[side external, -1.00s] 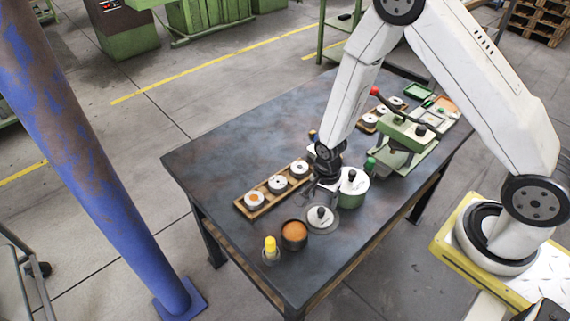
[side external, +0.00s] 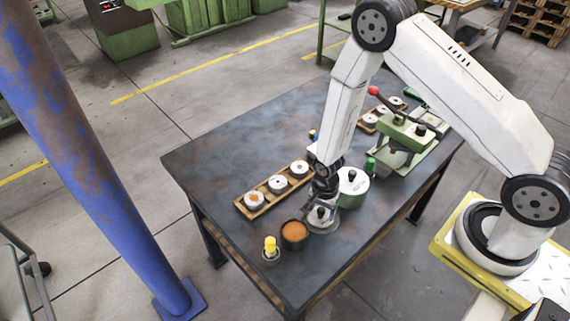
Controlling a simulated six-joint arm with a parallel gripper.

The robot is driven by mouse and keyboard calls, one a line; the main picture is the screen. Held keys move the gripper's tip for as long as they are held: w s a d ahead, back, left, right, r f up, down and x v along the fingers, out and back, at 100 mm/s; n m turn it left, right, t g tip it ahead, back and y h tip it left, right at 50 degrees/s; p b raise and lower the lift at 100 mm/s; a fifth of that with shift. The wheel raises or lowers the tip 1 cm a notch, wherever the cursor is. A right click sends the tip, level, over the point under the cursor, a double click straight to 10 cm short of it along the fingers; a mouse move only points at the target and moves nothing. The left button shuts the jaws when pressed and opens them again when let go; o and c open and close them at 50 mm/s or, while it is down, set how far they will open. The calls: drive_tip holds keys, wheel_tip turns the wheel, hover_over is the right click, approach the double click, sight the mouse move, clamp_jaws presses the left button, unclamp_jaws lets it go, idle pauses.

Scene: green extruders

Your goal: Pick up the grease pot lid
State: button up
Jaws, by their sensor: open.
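The grease pot (side external: 294,236) is a small dark pot filled with orange-brown grease, standing uncovered near the front edge of the table. The lid (side external: 321,224), a grey disc with a black knob, lies flat on the table just right of the pot. My gripper (side external: 321,208) points down over the lid, open, with its fingertips close to the knob. The fingers partly hide the knob and the far side of the lid. I cannot tell whether they touch it.
A green pot with a white lid (side external: 353,181) stands close to the right of my gripper. A wooden tray with several round parts (side external: 266,197) lies to the left. A yellow-topped item (side external: 270,248) stands left of the grease pot. A green press (side external: 398,137) stands farther back.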

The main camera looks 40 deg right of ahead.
drive_tip(key=shift+f, duration=0.3)
clamp_jaws()
idle(0.4)
